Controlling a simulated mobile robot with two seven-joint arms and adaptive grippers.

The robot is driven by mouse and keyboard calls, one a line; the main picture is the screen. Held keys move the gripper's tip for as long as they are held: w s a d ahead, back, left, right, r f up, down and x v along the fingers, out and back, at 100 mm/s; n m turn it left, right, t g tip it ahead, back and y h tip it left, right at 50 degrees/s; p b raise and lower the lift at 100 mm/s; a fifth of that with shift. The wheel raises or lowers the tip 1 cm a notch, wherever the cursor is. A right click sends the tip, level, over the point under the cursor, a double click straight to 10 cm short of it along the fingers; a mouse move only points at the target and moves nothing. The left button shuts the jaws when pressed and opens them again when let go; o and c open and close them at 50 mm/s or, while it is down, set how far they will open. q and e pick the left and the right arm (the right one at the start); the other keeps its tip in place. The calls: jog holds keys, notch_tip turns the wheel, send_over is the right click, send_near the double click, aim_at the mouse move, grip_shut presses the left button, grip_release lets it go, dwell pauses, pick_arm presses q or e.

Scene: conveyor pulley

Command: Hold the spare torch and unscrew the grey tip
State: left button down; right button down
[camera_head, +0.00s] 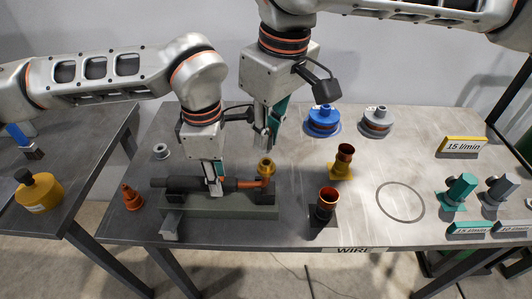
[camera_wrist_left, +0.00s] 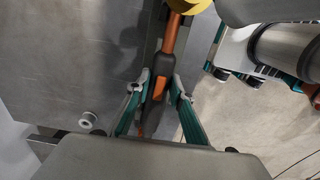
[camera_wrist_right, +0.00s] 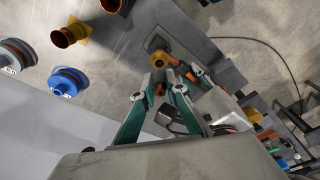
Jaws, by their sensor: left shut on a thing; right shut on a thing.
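The torch (camera_head: 185,184) lies in a long grey-green cradle (camera_head: 225,211). It has a black handle, an orange-copper neck and a brass collar (camera_head: 266,165) facing up at its right end. My left gripper (camera_head: 215,182) is shut on the handle, which also shows between its fingers in the left wrist view (camera_wrist_left: 160,80). My right gripper (camera_head: 266,143) is above the collar, its fingers shut on a small copper-coloured piece (camera_wrist_right: 159,90). The brass collar (camera_wrist_right: 160,60) shows beyond it, apparently apart. A small grey ring-shaped piece (camera_head: 161,151), perhaps the grey tip, lies on the table.
An orange cone-shaped nozzle (camera_head: 132,199) stands left of the cradle. Copper cups (camera_head: 327,203) and (camera_head: 343,160) stand to its right. Blue (camera_head: 323,121) and grey (camera_head: 377,122) round parts stand behind.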

jog(key=shift+r, duration=1.45)
pick_arm(q)
jog(key=c, duration=2.7)
grip_release()
jog(key=o, duration=1.8)
jog(key=o, duration=0.4)
jog(key=o, duration=0.4)
